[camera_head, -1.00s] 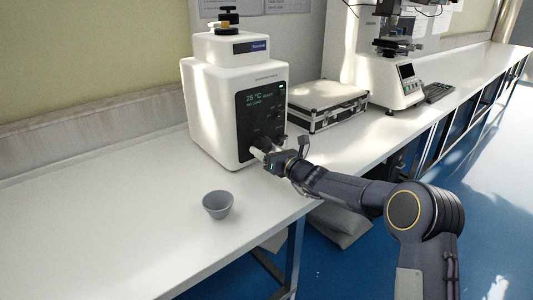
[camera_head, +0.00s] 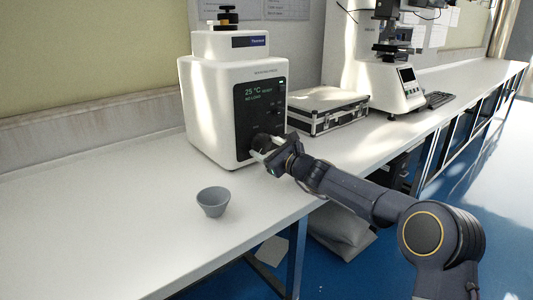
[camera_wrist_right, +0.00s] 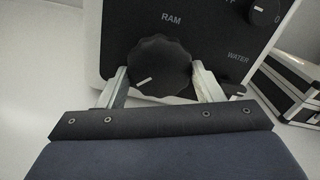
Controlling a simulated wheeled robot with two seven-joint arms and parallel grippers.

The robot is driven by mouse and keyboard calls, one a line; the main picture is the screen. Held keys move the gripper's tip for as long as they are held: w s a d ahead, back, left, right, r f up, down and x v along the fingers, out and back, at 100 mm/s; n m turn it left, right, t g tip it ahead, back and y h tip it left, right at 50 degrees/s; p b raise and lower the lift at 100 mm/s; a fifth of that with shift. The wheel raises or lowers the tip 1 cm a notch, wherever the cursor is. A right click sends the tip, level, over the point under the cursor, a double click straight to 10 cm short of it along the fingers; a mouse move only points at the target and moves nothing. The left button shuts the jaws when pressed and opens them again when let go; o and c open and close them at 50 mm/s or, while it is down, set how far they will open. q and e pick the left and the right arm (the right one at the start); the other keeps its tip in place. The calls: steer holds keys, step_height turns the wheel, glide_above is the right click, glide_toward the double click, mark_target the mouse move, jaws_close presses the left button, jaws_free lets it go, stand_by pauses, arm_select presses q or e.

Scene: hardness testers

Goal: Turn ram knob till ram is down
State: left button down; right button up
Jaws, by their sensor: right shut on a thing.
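The white tester (camera_head: 212,110) stands on the bench with a dark front panel that reads "25 °C" and "NO LOAD". The black ram knob (camera_wrist_right: 160,66) sits under the word RAM in the right wrist view, its white mark pointing to the lower left. In the head view the knob (camera_head: 261,142) is partly hidden by my gripper. My right gripper (camera_head: 265,154) is at the panel's lower part, and its two pale fingers (camera_wrist_right: 161,88) are shut on the knob, one on each side. My left gripper is not in view. The ram itself cannot be made out.
A grey cup (camera_head: 213,202) stands on the white bench (camera_head: 110,225) in front of the tester. A silver case (camera_head: 328,110) lies to the right, with another white instrument (camera_head: 385,90) beyond it. A smaller knob (camera_wrist_right: 264,11) is at the upper right of the ram knob.

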stand_by(0.4)
steer(key=o, duration=1)
steer(key=shift+d, duration=0.1)
steer(key=shift+s+d, duration=0.25)
steer(key=shift+s, duration=0.05)
steer(key=b+v, duration=0.1)
steer(key=v, duration=0.6)
steer(key=shift+b, duration=0.3)
steer(key=shift+a, duration=0.1)
